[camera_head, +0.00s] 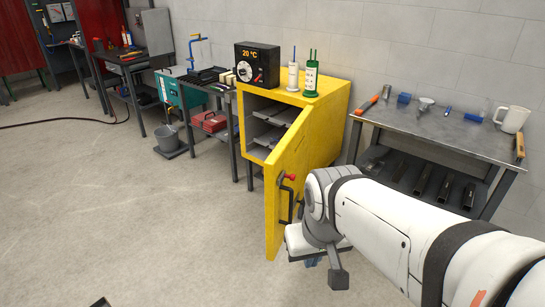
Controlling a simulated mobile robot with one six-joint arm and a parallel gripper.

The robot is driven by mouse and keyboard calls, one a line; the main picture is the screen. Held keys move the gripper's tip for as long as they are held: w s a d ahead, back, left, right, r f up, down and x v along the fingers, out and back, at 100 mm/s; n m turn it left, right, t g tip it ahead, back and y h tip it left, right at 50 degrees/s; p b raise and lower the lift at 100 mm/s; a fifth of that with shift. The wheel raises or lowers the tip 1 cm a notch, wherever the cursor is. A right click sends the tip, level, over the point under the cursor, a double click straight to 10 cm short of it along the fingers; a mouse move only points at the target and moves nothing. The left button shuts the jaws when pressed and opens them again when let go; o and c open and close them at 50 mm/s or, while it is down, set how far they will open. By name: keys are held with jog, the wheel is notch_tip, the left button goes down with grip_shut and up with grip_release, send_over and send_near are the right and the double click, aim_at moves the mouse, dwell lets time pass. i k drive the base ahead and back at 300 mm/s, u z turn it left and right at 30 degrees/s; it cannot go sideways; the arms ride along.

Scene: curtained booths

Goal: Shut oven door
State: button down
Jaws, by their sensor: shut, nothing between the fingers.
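The yellow oven (325,115) stands against the back wall with its front open. Its yellow door (285,185) is swung wide open toward the front. The door has a dark handle (286,200) with a red knob at its top. The dark shelves (268,138) inside show through the opening. My gripper (338,278) is at the end of my white arm, low and just right of the door's handle side. It is shut and empty, and partly hidden by my wrist. I cannot tell whether it touches the door.
On the oven stand a black control box (257,65) reading 20 °C, a white bottle (293,77) and a green one (311,79). A metal table (440,130) with tools and a white mug (512,119) is at right. The floor in front is open.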

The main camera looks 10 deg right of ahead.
aim_at(291, 154)
jog(key=i, duration=1.4)
jog(key=u, duration=0.1)
